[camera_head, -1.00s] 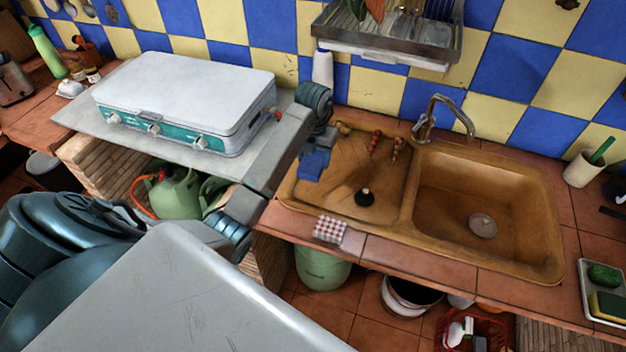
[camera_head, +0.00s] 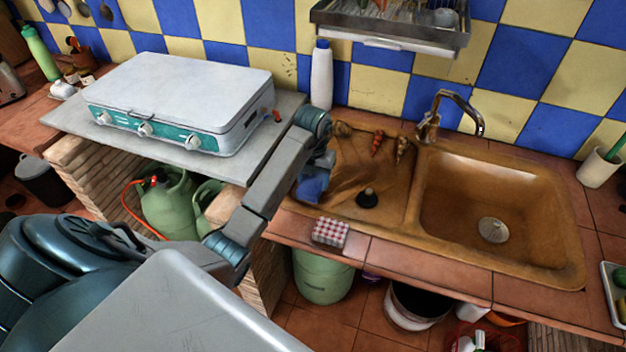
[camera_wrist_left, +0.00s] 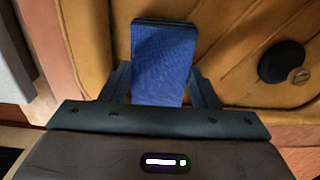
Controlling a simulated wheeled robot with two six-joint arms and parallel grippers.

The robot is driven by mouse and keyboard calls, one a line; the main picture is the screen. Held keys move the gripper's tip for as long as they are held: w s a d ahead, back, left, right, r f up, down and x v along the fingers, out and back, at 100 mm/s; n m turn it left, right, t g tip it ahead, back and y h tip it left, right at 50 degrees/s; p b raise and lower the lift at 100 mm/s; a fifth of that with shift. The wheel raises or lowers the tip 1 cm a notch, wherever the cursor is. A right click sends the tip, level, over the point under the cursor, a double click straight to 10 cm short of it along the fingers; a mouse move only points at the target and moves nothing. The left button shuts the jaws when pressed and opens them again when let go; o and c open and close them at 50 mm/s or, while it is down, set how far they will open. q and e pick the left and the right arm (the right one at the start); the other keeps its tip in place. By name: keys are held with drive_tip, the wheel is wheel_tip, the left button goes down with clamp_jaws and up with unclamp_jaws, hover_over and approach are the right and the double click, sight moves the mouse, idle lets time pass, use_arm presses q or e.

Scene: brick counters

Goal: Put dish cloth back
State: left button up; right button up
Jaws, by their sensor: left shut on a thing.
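My left gripper (camera_wrist_left: 160,88) is shut on a folded blue cloth (camera_wrist_left: 160,60), with one finger on each side of it in the left wrist view. In the head view the blue cloth (camera_head: 312,186) is over the left, front part of the brown sink unit's drainboard (camera_head: 345,201); I cannot tell whether it touches the surface. A folded red-and-white checked cloth (camera_head: 330,233) lies on the tiled counter edge just in front of the drainboard. My right gripper is not in view.
The sink basin (camera_head: 492,200) and tap (camera_head: 438,113) are to the right. A drain plug (camera_head: 367,198) sits on the drainboard, with small reddish items (camera_head: 377,144) behind. A white bottle (camera_head: 322,75) stands at the wall. A camp stove (camera_head: 180,100) is at left. Counter right of the checked cloth is clear.

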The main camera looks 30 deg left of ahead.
sight(314, 182)
use_arm(q)
drive_tip(key=shift+f+b, duration=0.25)
drive_tip(key=shift+b, duration=0.05)
drive_tip(key=o, duration=0.9)
drive_tip(key=shift+r, duration=0.15)
drive_tip(key=shift+o, duration=0.6)
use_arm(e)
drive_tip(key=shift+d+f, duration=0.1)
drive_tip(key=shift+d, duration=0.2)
use_arm(q)
drive_tip(key=shift+r+p, duration=0.1)
drive_tip(key=shift+p, duration=0.2)
wheel_tip(314, 182, up, 12)
drive_tip(key=p, duration=1.1)
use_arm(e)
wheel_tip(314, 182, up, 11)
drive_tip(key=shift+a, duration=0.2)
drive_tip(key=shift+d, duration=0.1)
